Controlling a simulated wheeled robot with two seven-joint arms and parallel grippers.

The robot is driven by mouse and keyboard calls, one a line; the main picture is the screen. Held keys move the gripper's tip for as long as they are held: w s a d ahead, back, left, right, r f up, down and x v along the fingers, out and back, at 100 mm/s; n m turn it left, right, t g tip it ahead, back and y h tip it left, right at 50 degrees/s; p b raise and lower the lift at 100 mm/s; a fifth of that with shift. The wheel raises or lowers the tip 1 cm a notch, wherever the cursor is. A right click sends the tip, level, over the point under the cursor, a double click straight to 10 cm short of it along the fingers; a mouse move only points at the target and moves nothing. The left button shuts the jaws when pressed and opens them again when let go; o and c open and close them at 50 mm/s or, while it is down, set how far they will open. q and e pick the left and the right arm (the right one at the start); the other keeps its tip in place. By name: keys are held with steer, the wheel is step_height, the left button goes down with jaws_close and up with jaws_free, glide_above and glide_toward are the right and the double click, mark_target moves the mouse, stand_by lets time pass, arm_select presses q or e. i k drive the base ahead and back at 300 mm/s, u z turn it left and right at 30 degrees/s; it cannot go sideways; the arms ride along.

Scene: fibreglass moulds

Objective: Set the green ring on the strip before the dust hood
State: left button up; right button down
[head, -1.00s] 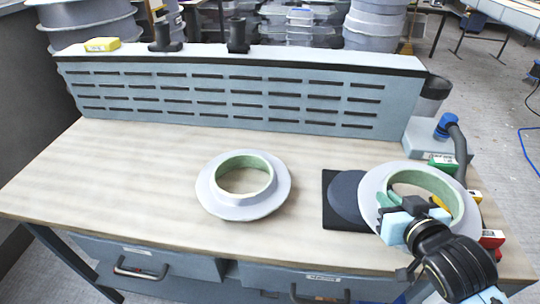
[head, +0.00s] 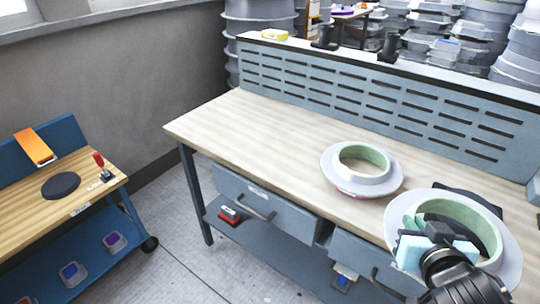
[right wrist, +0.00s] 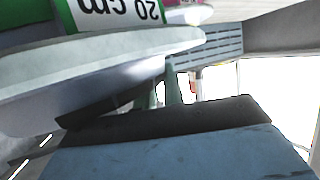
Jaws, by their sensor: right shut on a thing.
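My right gripper (head: 438,236) is shut on the wall of a pale flanged ring with a green inner collar (head: 507,262), at the lower right of the head view. In the right wrist view, this ring (right wrist: 110,75) fills the upper left and bears a green label reading "20 cm". A similar green-lined ring (head: 345,183) lies flat on the workbench to its left. The dust hood (head: 375,100), a long slotted grey-blue panel, runs along the back of the bench. Bare wooden top (head: 290,125) lies before it. My left gripper is out of view.
A dark pad (head: 470,198) is partly hidden behind the held ring. A blue cart (head: 60,225) with a dark disc (head: 61,186), an orange piece (head: 34,147) and a red-handled clamp (head: 102,167) stands left, across a floor gap. The bench's left end is clear.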

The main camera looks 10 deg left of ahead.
mark_target(285, 140)
steer(key=u, duration=0.55)
steer(key=k, duration=0.7)
steer(key=u, duration=1)
steer(key=i, duration=1.45)
steer(key=z, duration=0.65)
steer(key=i, duration=1)
steer(key=z, duration=1.4)
steer(key=i, duration=0.35)
steer(key=z, duration=0.35)
